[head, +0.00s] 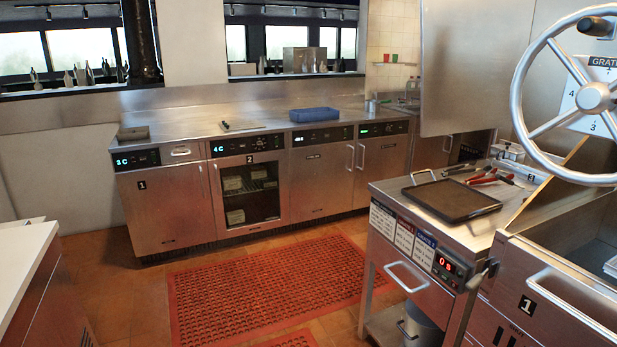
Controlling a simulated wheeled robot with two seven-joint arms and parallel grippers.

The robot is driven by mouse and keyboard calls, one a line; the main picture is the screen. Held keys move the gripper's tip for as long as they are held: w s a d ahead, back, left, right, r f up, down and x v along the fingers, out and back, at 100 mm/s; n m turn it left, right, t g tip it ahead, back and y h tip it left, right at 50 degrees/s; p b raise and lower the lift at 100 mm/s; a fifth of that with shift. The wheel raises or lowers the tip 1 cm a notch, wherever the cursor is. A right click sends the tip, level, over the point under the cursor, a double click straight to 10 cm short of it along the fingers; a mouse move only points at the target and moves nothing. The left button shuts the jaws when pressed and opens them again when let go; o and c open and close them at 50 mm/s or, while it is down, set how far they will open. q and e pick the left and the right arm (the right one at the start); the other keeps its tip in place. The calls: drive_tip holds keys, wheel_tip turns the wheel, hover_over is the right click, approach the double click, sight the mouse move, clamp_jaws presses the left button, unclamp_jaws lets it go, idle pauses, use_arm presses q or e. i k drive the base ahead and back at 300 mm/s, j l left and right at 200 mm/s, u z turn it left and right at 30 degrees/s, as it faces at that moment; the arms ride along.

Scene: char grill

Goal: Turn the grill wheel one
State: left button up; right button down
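The grill wheel (522,95) is a large metal hand wheel with spokes, high at the right edge of the head view. It is cut off by the frame's right edge. A dark knob (596,27) sits near its top. Behind it is a pale plate (592,98) with the printed word "GRATE" and numbers; 1, 3 and 4 can be read around the hub. The grill unit numbered 1 (527,305) is below the wheel. Neither of my grippers shows in the head view, so nothing is seen touching the wheel.
A steel cart (413,240) with a dark tray (452,199) and red-handled tools (490,178) stands left of the grill. A counter with refrigerated cabinets (165,208) lines the back. A white counter (22,262) is at left. The red floor mat (265,285) lies clear between them.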

sight(600, 21)
drive_tip(key=z, duration=0.4)
drive_tip(key=k+l+z, duration=0.1)
drive_tip(key=z, duration=0.25)
drive_tip(key=l+z, duration=0.15)
drive_tip(key=z, duration=0.25)
drive_tip(key=l+z, duration=0.1)
drive_tip(key=z, duration=0.3)
